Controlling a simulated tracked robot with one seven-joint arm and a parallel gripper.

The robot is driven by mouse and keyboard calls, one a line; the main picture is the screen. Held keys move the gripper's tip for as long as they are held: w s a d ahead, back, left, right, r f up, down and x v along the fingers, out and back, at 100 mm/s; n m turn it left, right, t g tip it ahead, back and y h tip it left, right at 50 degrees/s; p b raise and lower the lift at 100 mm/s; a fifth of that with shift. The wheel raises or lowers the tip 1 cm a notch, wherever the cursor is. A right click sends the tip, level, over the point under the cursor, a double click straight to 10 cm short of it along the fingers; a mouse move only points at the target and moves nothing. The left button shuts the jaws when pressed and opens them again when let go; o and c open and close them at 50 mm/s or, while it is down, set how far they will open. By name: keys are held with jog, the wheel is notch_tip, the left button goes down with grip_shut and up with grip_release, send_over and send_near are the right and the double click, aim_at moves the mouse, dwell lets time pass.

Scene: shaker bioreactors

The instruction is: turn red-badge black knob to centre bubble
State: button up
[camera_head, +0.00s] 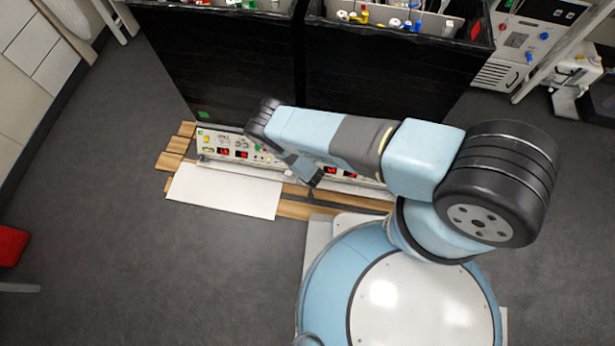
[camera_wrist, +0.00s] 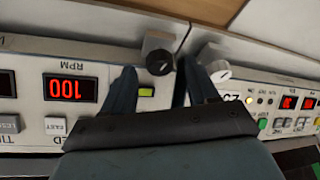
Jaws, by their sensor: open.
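A black round knob (camera_wrist: 159,62) on a grey mount shows near the top middle of the wrist view. My gripper (camera_wrist: 160,80) is open, its two dark fingers on either side of the space just below this knob in the picture; I cannot tell whether they touch it. A small yellow-green window, perhaps the bubble level (camera_wrist: 146,92), shows between the fingers; its bubble is too small to read. No red badge can be made out. In the head view my gripper (camera_head: 313,182) hangs at the front of the control panel (camera_head: 228,147), and the knob is hidden.
A paler knob (camera_wrist: 219,72) sits close to the right finger. A red 100 RPM display (camera_wrist: 71,88) shows upside down at left. A white board (camera_head: 225,190) lies over wooden planks (camera_head: 170,161) before the panel. Tall black cabinets (camera_head: 235,65) stand behind.

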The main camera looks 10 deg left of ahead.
jog(key=shift+x, duration=0.85)
jog(key=shift+c, duration=0.2)
jog(key=c, duration=0.9)
jog(key=shift+d, duration=0.25)
jog(key=shift+c, duration=0.5)
jog(key=shift+a, duration=0.15)
jog(key=n, duration=0.2)
jog(key=n+g+y, duration=0.1)
jog(key=n, duration=0.2)
jog(key=shift+w+y, duration=0.15)
jog(key=shift+y, duration=0.15)
jog(key=shift+w+n+g+y, duration=0.1)
jog(key=shift+n+g+y, duration=0.4)
jog(key=shift+n, duration=1.4)
